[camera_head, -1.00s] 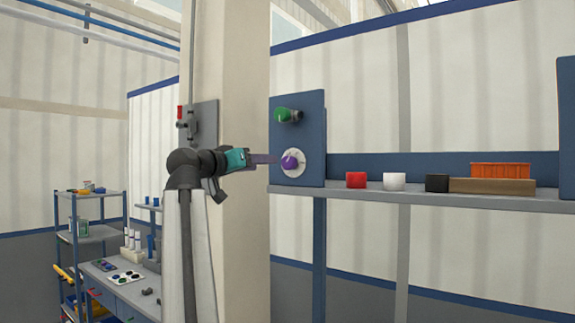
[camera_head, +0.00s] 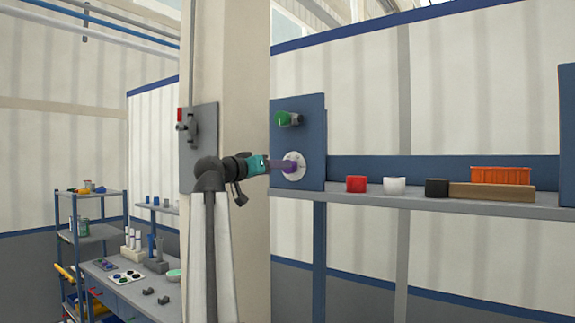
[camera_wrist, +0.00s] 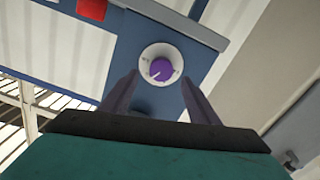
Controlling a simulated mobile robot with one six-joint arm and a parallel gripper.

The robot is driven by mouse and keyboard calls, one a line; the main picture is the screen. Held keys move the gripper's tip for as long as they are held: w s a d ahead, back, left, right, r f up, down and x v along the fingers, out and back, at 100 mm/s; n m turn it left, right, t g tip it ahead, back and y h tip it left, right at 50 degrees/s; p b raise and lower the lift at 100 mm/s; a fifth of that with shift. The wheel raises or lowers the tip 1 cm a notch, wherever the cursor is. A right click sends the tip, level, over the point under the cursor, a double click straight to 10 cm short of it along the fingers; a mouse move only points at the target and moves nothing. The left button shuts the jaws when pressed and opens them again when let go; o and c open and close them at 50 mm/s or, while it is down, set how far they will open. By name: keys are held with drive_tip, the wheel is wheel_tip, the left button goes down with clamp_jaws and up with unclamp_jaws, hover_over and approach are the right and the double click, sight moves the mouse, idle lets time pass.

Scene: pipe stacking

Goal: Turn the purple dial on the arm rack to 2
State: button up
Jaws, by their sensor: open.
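The purple dial (camera_head: 291,166) sits on a round white plate on the blue panel (camera_head: 312,140) at the left end of the rack. In the wrist view the dial (camera_wrist: 162,69) shows ahead, centred between the two fingers, with a small white mark toward its lower left. The marks on the plate are too small to read. My gripper (camera_head: 284,166) is open and points right at the dial. In the head view its fingers overlap the knob; the wrist view (camera_wrist: 160,80) shows one finger on each side. I cannot tell whether they touch it.
A green knob (camera_head: 289,118) sits above the dial on the same panel. A beige pillar (camera_head: 235,80) stands behind my arm.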

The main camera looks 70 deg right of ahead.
drive_tip(key=p+x, duration=0.2)
drive_tip(key=x, duration=0.4)
drive_tip(key=shift+d, duration=0.3)
drive_tip(key=shift+s, duration=0.1)
